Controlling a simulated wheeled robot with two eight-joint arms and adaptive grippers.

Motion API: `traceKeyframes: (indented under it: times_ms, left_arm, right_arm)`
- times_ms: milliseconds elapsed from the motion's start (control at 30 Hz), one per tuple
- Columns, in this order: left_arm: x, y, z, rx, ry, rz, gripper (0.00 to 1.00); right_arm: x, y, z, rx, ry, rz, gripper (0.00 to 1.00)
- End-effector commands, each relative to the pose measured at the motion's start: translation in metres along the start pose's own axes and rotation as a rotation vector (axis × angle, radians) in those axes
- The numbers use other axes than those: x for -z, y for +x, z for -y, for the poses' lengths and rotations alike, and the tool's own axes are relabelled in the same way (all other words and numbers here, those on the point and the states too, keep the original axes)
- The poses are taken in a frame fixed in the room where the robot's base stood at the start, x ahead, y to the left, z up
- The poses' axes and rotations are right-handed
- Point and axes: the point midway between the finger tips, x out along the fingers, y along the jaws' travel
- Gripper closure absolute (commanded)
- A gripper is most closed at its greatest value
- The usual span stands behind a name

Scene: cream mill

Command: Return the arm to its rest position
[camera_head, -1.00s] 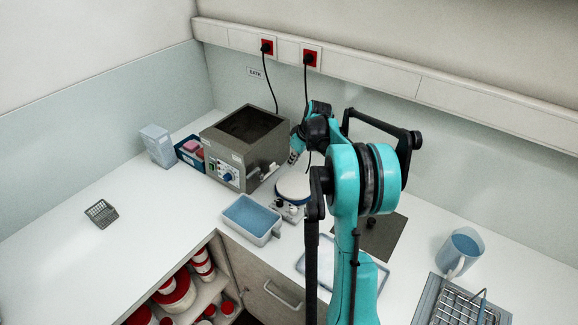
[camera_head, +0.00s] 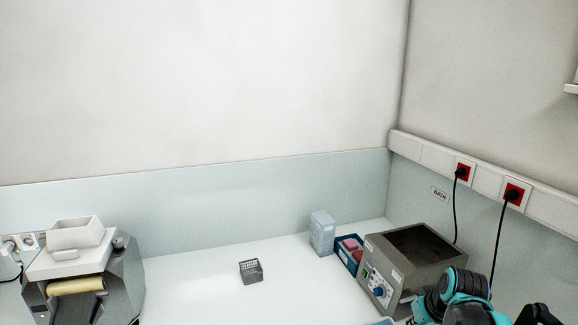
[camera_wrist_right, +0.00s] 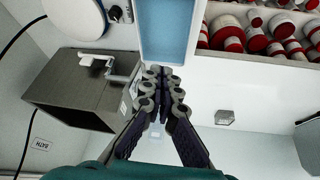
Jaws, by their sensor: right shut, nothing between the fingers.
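My right arm (camera_head: 462,300) shows only in part at the lower right of the head view, in turquoise and black, in front of the water bath. My right gripper (camera_wrist_right: 163,92) fills the middle of the right wrist view. Its grey fingers are together with nothing between them. It hangs above the white counter, its tips near the blue tub in that picture; I cannot tell the height. My left gripper is not in either view.
The grey bath (camera_head: 415,262) stands near the corner. A small wire basket (camera_head: 251,271) sits on open counter. A blue tub (camera_wrist_right: 168,30) shows in the wrist view. A white-topped machine (camera_head: 85,275) stands at the far left. Red-lidded jars (camera_wrist_right: 255,40) fill a shelf.

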Motion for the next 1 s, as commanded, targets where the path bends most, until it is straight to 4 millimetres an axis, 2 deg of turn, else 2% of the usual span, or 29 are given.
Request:
traceKeyframes:
  times_ms: [33,200,300,433,600,1000]
  left_arm:
    - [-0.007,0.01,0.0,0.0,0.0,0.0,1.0]
    - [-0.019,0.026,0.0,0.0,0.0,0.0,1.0]
    - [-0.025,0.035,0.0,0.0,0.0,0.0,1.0]
    - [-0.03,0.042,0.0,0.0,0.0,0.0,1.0]
    - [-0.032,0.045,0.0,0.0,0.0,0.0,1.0]
    - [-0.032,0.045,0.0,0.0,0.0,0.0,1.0]
  right_arm:
    - [-0.02,0.001,0.026,-0.003,0.002,-0.014,1.0]
    - [-0.078,0.001,0.089,-0.016,0.035,-0.074,1.0]
    - [-0.113,0.007,0.116,-0.014,0.054,-0.109,1.0]
    - [-0.146,0.017,0.137,-0.008,0.074,-0.146,1.0]
    - [-0.166,0.024,0.148,-0.003,0.09,-0.17,1.0]
    - [-0.167,0.024,0.149,-0.003,0.091,-0.172,1.0]
